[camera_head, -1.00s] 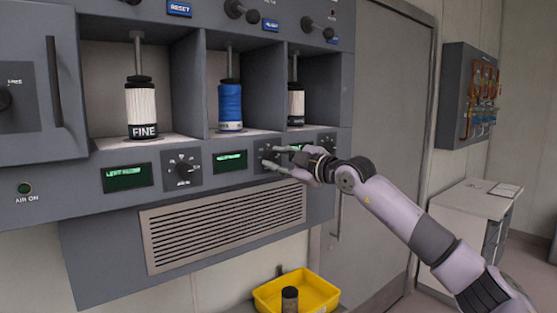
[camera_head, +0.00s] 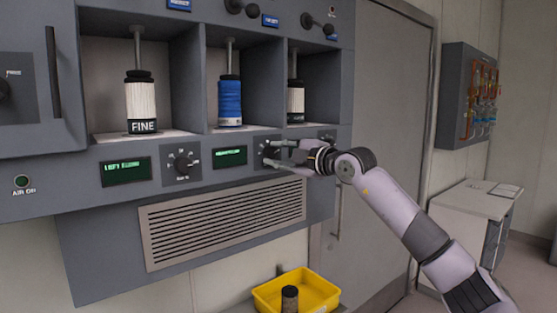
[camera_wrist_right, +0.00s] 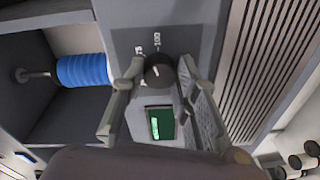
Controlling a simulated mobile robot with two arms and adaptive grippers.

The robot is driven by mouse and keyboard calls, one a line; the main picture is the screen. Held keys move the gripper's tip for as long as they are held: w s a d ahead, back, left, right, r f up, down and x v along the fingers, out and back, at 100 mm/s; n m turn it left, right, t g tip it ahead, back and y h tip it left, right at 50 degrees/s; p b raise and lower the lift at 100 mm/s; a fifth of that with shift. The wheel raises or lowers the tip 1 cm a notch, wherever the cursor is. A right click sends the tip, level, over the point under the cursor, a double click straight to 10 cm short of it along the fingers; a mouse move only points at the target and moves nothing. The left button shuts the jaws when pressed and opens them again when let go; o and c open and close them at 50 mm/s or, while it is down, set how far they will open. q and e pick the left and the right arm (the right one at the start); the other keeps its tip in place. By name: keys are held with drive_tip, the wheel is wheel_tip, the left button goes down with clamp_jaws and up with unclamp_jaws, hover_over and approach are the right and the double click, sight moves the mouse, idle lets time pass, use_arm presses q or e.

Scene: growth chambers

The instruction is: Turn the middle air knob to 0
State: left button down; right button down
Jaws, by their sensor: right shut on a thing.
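The middle air knob (camera_head: 267,151) is a round dark knob on the grey panel, below the bay with the blue spool. My right gripper (camera_head: 268,155) reaches it from the right, with a finger above and a finger below. The wrist view shows the black knob (camera_wrist_right: 158,72) between the fingertips of my right gripper (camera_wrist_right: 159,73), shut on its sides. A white pointer mark shows on its face, and scale marks including 100 are printed beside it. I cannot read the exact setting. My left gripper is not in view.
Another knob (camera_head: 183,162) sits to the left, between two green displays (camera_head: 126,171) and (camera_head: 230,156). A slatted vent (camera_head: 225,222) lies below. The blue spool (camera_head: 230,102) and white spools stand in bays above. A yellow bin (camera_head: 318,291) sits lower down.

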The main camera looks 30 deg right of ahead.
drive_tip(key=n, duration=0.4)
drive_tip(key=shift+a+b, duration=0.1)
drive_tip(key=shift+b, duration=0.3)
drive_tip(key=n+h, duration=0.1)
drive_tip(key=n, duration=0.2)
drive_tip(key=shift+n+g, duration=0.3)
drive_tip(key=shift+n, duration=0.1)
drive_tip(key=n, duration=0.3)
drive_tip(key=shift+a+r+b, duration=0.1)
drive_tip(key=shift+b, duration=0.25)
drive_tip(key=n, duration=0.4)
drive_tip(key=shift+a+h+b, duration=0.1)
drive_tip(key=shift+h+b, duration=0.2)
drive_tip(key=shift+h, duration=0.1)
drive_tip(key=n, duration=0.4)
drive_tip(key=shift+a+n+h+b, duration=0.1)
drive_tip(key=shift+n+h+b, duration=0.2)
drive_tip(key=shift+b, duration=0.1)
drive_tip(key=n, duration=0.3)
drive_tip(key=shift+h+b, duration=0.3)
drive_tip(key=shift+b, duration=0.05)
drive_tip(key=n, duration=0.4)
drive_tip(key=shift+a+f+t+b, duration=0.1)
drive_tip(key=shift+f+t+b, duration=0.15)
drive_tip(key=shift+t+b, duration=0.15)
drive_tip(key=shift+n, duration=1.8)
